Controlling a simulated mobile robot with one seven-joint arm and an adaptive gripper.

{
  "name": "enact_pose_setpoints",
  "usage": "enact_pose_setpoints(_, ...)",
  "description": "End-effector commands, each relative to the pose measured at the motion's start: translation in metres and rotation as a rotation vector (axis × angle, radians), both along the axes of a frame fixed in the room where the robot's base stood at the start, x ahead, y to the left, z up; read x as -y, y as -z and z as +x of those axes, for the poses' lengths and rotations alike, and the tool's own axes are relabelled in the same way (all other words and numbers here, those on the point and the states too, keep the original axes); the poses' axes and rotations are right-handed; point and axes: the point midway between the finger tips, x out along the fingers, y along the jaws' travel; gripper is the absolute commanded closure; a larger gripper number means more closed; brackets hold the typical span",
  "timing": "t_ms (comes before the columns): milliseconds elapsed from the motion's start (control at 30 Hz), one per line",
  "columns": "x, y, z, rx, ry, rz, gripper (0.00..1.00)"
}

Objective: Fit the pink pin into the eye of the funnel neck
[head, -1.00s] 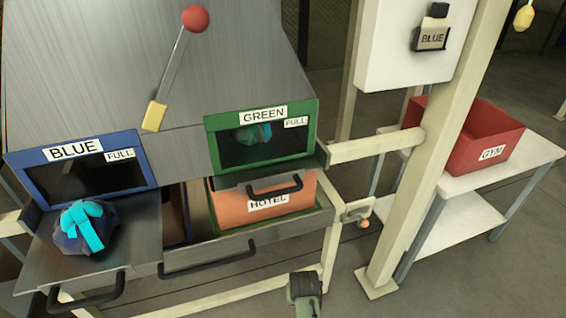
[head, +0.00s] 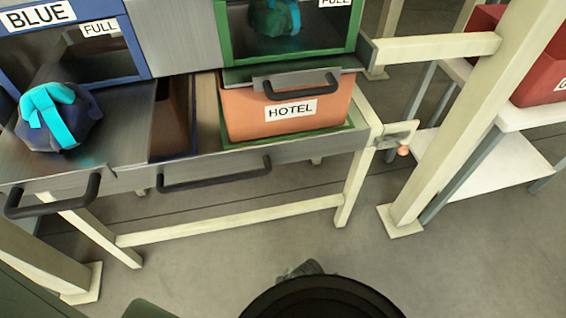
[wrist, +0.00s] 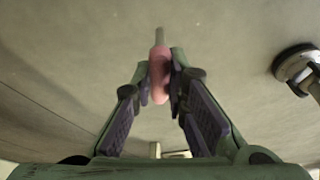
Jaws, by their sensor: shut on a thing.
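In the wrist view my gripper (wrist: 160,78) is shut on the pink pin (wrist: 158,85). The head view does not show the pin or the fingertips clearly. I cannot make out a funnel neck or its eye for certain. A small metal bracket (head: 396,134) with a copper-coloured round end (head: 403,151) is fixed at the frame's right corner.
An orange HOTEL bin (head: 290,110) sits under the green-framed opening. A dark bag with a cyan band (head: 58,115) lies on the left metal shelf. A cream post (head: 450,130) and white table (head: 530,115) with a red bin (head: 545,60) stand right. Open floor lies in front.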

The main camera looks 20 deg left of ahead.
Motion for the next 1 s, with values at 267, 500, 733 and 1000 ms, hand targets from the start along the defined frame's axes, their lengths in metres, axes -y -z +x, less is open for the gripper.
enact_pose_setpoints(267, -0.009, 0.004, 0.025, 0.002, -0.016, 0.0, 1.0)
enact_pose_setpoints(500, -0.029, 0.011, 0.086, 0.002, -0.017, -0.002, 1.0)
enact_pose_setpoints(733, -0.045, 0.016, 0.134, 0.0, -0.014, -0.002, 1.0)
enact_pose_setpoints(1000, -0.051, 0.025, 0.151, -0.002, -0.011, -0.001, 1.0)
